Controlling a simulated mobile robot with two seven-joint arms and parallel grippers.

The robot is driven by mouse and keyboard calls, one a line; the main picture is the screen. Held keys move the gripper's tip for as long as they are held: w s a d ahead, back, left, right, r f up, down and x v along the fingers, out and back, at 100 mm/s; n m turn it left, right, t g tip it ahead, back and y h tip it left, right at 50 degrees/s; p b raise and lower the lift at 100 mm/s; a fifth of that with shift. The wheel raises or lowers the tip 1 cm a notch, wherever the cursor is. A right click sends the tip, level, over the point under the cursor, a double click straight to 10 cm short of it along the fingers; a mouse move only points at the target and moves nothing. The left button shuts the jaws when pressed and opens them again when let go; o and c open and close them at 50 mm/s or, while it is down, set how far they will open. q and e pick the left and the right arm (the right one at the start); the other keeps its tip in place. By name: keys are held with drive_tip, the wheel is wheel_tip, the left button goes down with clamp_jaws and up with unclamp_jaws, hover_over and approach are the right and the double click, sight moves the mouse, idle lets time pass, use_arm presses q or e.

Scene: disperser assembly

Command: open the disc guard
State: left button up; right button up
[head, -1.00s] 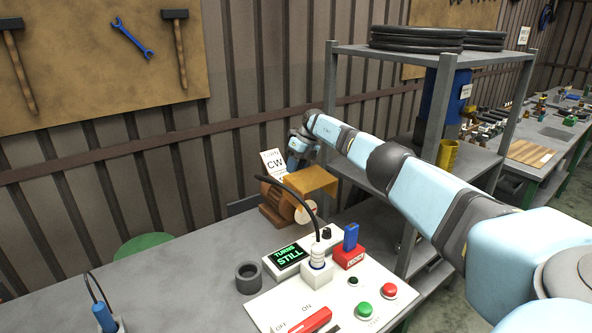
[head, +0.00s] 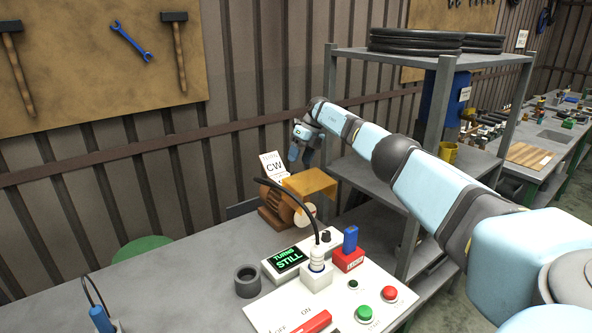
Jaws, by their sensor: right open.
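The disc guard (head: 312,185) is an orange-yellow cover on the right side of a brown motor-like unit (head: 276,206) at the back of the bench. It sits over a pale round disc (head: 305,214), which shows below it. A white card (head: 272,167) reading CW stands behind the unit. My right gripper (head: 294,154) hangs above and behind the guard, near the card, and appears clear of both. It is open and small in view, with nothing seen between its fingers. My left gripper is out of view.
A white control panel (head: 280,315) with a display (head: 289,258) reading TURNS STILL, buttons and a plugged black cable stands in front. A dark ring (head: 248,281) lies beside it. A grey shelf rack (head: 430,56) stands to the right. The left of the bench is mostly clear.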

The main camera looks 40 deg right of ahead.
drive_tip(key=v, duration=0.8)
drive_tip(key=shift+r, duration=0.35)
drive_tip(key=shift+d, duration=0.1)
